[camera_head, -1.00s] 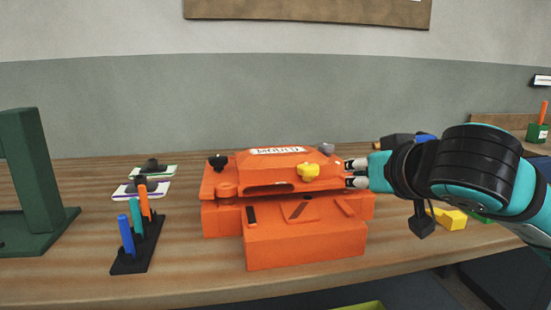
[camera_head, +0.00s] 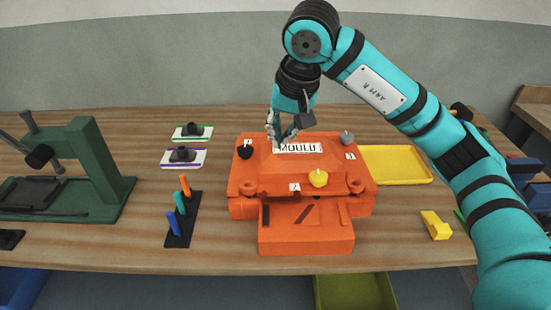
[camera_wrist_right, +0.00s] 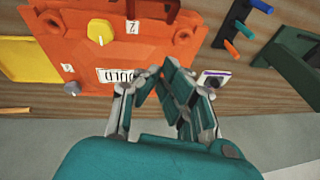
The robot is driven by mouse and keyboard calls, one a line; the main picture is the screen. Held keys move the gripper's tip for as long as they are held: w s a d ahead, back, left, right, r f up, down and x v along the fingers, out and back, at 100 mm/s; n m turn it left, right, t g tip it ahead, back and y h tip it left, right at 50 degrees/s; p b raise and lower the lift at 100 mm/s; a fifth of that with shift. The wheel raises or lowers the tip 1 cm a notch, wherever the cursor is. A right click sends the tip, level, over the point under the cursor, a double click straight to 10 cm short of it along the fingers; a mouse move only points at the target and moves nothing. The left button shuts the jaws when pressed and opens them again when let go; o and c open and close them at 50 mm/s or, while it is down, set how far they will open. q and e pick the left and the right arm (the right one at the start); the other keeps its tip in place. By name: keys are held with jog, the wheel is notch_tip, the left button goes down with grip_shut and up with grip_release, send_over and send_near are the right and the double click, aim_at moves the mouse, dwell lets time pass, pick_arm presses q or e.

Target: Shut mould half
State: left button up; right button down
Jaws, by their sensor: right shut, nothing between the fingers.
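The orange mould (camera_head: 255,170) sits on the wooden bench with its upper half lying flat on the lower part. A white label plate (camera_head: 298,148) is on top, with a black knob (camera_head: 245,152), a grey knob (camera_head: 347,138) and a yellow knob (camera_head: 318,178) around it. My right gripper (camera_head: 282,143) is shut and empty, pointing down at the mould's far edge beside the label. I cannot tell if its fingertips touch the mould. In the right wrist view its fingers (camera_wrist_right: 163,82) partly cover the label. My left gripper is not in view.
A black rack (camera_head: 180,237) with blue, teal and orange tools stands left of the mould. Two pads with dark handles (camera_head: 184,155) lie behind it. A green press frame (camera_head: 95,165) is far left. A yellow tray (camera_head: 400,165) and yellow block (camera_head: 435,225) lie right.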

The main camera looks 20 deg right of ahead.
jog(key=p, duration=0.2)
send_over(268, 188)
jog(key=d, duration=0.2)
jog(key=f, duration=0.9)
jog(key=shift+a+f, duration=0.25)
jog(key=shift+f, duration=0.1)
jog(key=shift+s+a+f, duration=0.25)
jog(key=shift+f, duration=0.25)
jog(key=shift+s+a+f, duration=0.2)
jog(key=shift+s+f, duration=0.05)
jog(key=shift+f, duration=0.25)
jog(key=shift+s+a+f+p, duration=0.2)
jog(key=shift+s+f+p, duration=0.15)
jog(key=shift+f, duration=0.25)
jog(key=shift+w, duration=0.1)
